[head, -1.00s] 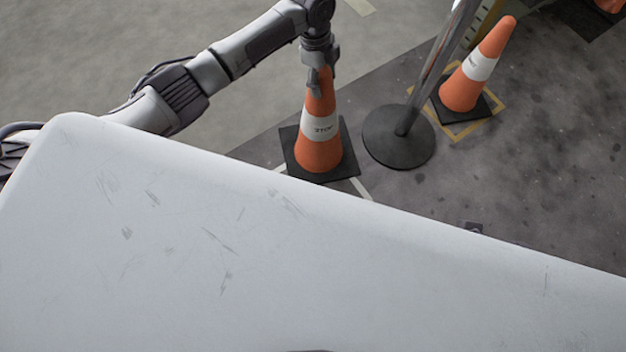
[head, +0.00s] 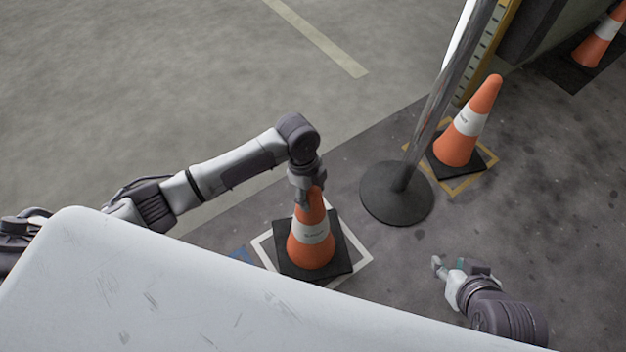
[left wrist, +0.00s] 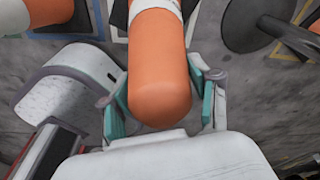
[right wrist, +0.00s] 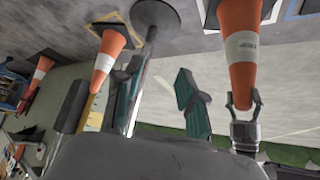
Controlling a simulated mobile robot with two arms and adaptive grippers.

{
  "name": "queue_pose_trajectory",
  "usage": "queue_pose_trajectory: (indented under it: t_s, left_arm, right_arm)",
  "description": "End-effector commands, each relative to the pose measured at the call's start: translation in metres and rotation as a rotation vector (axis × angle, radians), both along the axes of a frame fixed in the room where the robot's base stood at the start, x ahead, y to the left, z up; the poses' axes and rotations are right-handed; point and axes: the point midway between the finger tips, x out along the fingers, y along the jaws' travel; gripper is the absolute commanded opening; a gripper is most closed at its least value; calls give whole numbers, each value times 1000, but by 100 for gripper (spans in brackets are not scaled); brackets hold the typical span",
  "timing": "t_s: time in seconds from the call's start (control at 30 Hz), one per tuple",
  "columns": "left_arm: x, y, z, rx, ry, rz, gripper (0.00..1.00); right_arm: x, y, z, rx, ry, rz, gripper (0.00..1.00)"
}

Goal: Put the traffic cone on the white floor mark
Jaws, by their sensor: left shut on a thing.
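The orange traffic cone (head: 310,246), with a white band and black square base, stands upright over the white floor mark (head: 358,262). The mark is a square outline showing around the base, which sits turned against it. Whether the base touches the floor is unclear. My left gripper (head: 308,193) is shut on the cone's tip from above. In the left wrist view the cone (left wrist: 160,75) lies between the teal pads. The right wrist view also shows the held cone (right wrist: 240,50). My right gripper (head: 452,268) is open and empty, to the right of the cone.
A post with a round black base (head: 397,193) stands just right of the held cone. A second cone (head: 466,130) stands in a yellow outline, and another cone (head: 600,45) is at top right. A blue floor patch (head: 240,255) lies left of the mark.

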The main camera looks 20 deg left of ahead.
Motion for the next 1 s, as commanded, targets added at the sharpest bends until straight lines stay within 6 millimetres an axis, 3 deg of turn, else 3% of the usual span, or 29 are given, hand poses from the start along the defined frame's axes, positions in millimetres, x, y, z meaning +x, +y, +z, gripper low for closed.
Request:
queue_pose_trajectory:
  t_s: [0.23,0.53,1.0]
  left_arm:
    - [1,-1,-10,-4,-5,0,0]
    - [1,-1,-33,-4,-6,0,0]
    - [2,-1,-37,-4,-6,-1,0]
  right_arm:
    - [20,7,9,25,-113,9,40]
    - [56,21,41,81,-362,26,40]
    - [63,24,51,94,-420,31,40]
